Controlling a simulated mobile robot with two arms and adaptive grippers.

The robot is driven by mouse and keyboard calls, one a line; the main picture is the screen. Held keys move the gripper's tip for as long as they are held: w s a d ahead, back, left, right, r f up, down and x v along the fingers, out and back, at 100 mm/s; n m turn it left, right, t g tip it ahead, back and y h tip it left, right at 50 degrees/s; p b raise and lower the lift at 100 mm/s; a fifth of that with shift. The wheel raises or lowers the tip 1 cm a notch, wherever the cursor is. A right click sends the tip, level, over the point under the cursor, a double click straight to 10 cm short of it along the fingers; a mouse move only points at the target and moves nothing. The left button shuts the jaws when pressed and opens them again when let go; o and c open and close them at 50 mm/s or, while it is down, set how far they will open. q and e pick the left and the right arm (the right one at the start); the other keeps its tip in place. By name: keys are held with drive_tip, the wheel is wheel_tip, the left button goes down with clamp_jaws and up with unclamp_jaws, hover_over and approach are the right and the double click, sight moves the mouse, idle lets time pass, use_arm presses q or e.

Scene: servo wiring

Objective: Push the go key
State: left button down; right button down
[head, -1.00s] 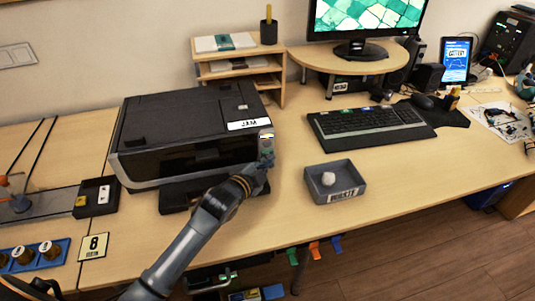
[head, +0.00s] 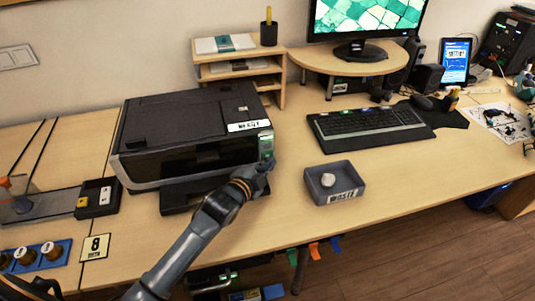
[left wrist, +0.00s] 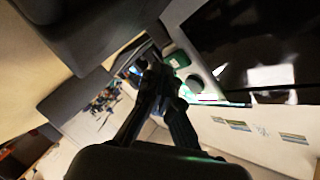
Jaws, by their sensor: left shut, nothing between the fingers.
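The black printer (head: 180,120) stands on the desk with a small control panel (head: 266,143) at its front right corner, and the panel glows green. The go key cannot be told apart in the head view. In the left wrist view a green patch (left wrist: 178,57) and a round grey knob or key show close by the fingers. My left gripper (head: 263,166) is shut and empty, just below the panel; it also shows in the left wrist view (left wrist: 157,78). Whether its tips touch the panel is unclear. My right gripper is not in view.
A grey tray (head: 347,197) with a white crumpled lump stands right of the gripper. A keyboard (head: 368,120), a monitor on a wooden stand and a wooden shelf (head: 215,72) stand behind. The desk between printer and tray is clear.

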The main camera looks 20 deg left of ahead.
use_arm(q)
drive_tip(key=shift+s+d, duration=0.2)
drive_tip(key=shift+s+d+r+p, duration=0.1)
drive_tip(key=shift+s+d+p, duration=0.4)
drive_tip(key=shift+s, duration=0.2)
drive_tip(key=shift+s+d+p, duration=0.4)
drive_tip(key=shift+s+p, duration=0.05)
drive_tip(key=shift+s, duration=0.2)
drive_tip(key=shift+s+d, duration=0.5)
drive_tip(key=shift+s, duration=0.25)
